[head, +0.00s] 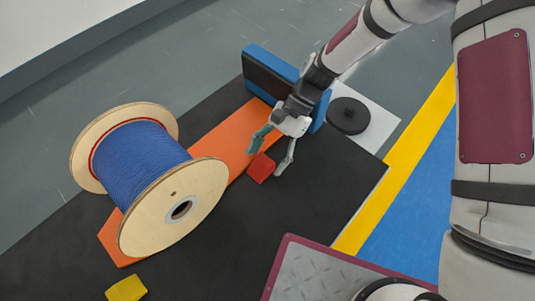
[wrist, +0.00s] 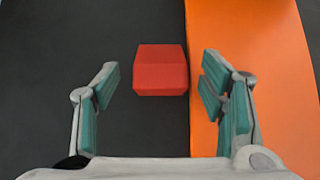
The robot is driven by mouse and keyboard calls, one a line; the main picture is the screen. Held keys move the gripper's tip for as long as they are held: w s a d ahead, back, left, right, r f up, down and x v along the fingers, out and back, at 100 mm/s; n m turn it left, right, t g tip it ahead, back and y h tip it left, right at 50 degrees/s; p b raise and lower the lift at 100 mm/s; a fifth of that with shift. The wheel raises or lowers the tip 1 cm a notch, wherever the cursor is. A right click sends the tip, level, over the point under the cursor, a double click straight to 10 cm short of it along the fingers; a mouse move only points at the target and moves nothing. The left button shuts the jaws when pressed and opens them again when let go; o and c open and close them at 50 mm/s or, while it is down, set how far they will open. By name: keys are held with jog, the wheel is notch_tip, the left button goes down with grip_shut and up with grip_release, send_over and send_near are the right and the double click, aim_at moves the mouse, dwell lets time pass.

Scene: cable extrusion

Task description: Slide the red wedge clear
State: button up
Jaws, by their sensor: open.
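The red wedge (head: 261,168) lies on the black mat, against or very close to the near edge of the orange strip (head: 222,140). In the wrist view the red wedge (wrist: 161,70) sits ahead of and between my fingers, its right side at the edge of the orange strip (wrist: 250,50). My gripper (head: 270,157) is open and empty, its teal fingers either side of the wedge in the head view. In the wrist view my gripper (wrist: 160,90) has its right finger over the orange strip and its left finger over the black mat.
A large wooden spool (head: 172,207) wound with blue cable rests on the orange strip at left. A yellow wedge (head: 127,289) lies at the lower left. A blue and black block (head: 268,75) and a black round piece (head: 348,115) stand behind. Black mat (head: 300,200) is clear at right.

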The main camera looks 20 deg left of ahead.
notch_tip(320, 180, up, 10)
dwell(0.6)
